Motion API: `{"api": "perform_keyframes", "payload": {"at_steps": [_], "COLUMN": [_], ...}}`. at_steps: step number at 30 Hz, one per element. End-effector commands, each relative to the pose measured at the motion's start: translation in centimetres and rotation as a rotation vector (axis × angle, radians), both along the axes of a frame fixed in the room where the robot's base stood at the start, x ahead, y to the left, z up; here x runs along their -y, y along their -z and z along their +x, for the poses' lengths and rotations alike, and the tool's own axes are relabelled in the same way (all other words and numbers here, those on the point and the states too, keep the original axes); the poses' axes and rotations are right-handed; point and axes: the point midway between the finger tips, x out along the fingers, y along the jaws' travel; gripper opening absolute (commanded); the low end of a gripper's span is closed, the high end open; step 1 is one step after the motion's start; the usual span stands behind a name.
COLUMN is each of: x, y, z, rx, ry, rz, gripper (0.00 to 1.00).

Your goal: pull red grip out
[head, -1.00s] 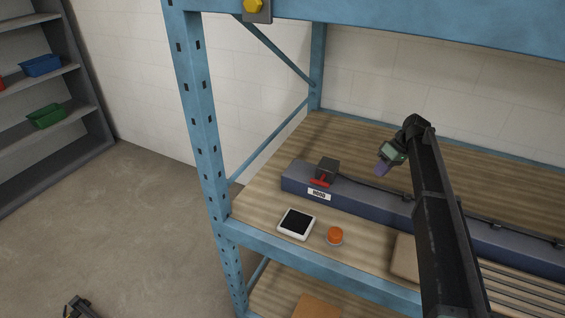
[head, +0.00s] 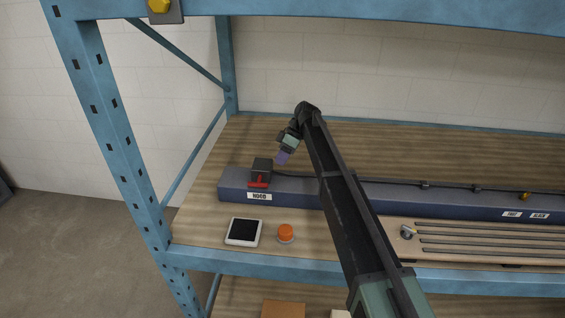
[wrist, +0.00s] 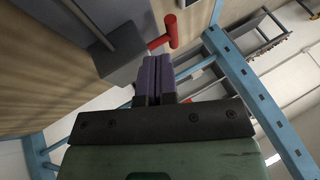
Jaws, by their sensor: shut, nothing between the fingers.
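The red grip (head: 258,181) is a small T-shaped handle on the front of a dark box (head: 262,166). The box stands on the left end of a long blue-grey beam (head: 300,190) on the shelf. In the wrist view the red grip (wrist: 164,38) sticks out from the dark box (wrist: 122,55), just beyond my fingertips. My gripper (head: 282,158) is close to the box, at its upper right in the head view. Its purple fingers (wrist: 158,66) are shut with nothing between them. The fingers look apart from the red grip.
In front of the beam lie a white-framed tablet (head: 243,232) and an orange knob (head: 286,232). A slotted wooden board (head: 470,240) is at the right. A blue rack post (head: 105,130) stands at the left. A cable runs along the beam from the box.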

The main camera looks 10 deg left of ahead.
Motion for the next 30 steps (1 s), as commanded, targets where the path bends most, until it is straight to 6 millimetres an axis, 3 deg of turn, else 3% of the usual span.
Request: {"api": "perform_keyframes", "payload": {"at_steps": [1,3,9,23,30], "x": [-0.3,-0.9,-2.2,-2.6,-2.1], "y": [1.8,3.1,5.7,5.8,5.8], "z": [-0.5,-1.1,-2.5,-3.1,-6.6], "rx": [0.000,0.000,-0.001,0.000,0.000], "ry": [-0.001,-0.001,0.000,0.001,0.000], "rz": [0.000,0.000,0.000,0.000,-0.001], "gripper": [0.00,0.00,0.00,0.00,0.00]}}
